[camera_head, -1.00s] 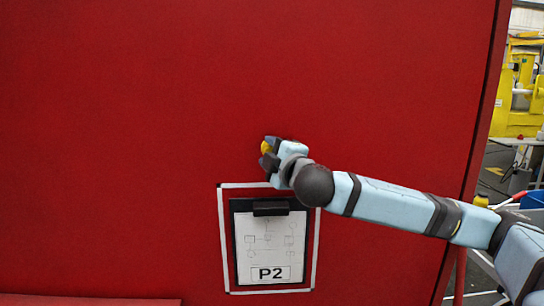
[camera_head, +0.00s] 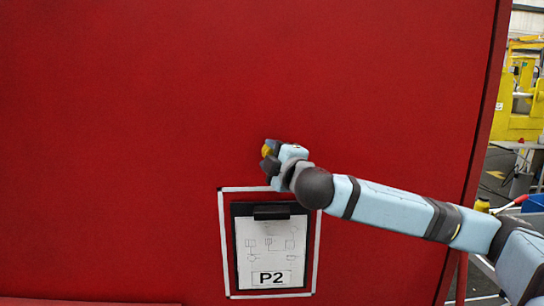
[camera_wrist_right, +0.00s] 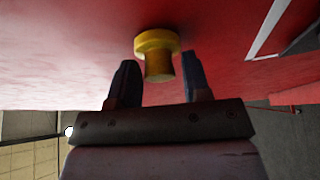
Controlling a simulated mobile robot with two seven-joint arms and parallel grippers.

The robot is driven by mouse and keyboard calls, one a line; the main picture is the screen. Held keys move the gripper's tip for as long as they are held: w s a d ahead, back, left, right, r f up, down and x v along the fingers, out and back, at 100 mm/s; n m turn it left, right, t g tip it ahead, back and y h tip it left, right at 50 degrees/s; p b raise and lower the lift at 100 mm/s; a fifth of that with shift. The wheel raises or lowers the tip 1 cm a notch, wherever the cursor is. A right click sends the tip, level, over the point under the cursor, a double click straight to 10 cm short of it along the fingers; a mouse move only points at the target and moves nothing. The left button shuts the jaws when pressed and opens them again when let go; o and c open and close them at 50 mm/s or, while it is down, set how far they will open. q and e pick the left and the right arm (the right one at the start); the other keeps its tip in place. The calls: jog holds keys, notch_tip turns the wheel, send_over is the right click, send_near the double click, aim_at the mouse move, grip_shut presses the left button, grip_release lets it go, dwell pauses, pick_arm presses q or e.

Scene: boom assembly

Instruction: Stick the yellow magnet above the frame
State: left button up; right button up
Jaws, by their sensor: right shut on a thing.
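The yellow magnet (camera_head: 266,151) is a small round knob with a wide flange, held above the white frame (camera_head: 222,240) on the red panel. My right gripper (camera_head: 269,156) is shut on it. In the right wrist view, the magnet (camera_wrist_right: 157,42) sits between the two dark fingers, its flange towards the red surface. It is very close to the panel; I cannot tell whether it touches. The white frame surrounds a clipboard (camera_head: 240,270) marked P2. My left gripper is not in view.
The red panel (camera_head: 120,120) is flat and bare around the gripper, to the left and above. Its right edge (camera_head: 480,130) lies behind my right arm. Yellow machinery (camera_head: 522,90) and a blue bin (camera_head: 535,202) stand beyond that edge.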

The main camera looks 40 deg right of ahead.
dwell(0.4)
jog(key=o, duration=1)
jog(key=shift+s, duration=0.1)
jog(key=s+a+f+b, duration=0.1)
jog(key=s+b, duration=0.7)
jog(key=s, duration=0.5)
jog(key=shift+s+a+f, duration=0.2)
jog(key=shift+s+f, duration=0.05)
jog(key=shift+s, duration=0.05)
jog(key=shift+w, duration=0.1)
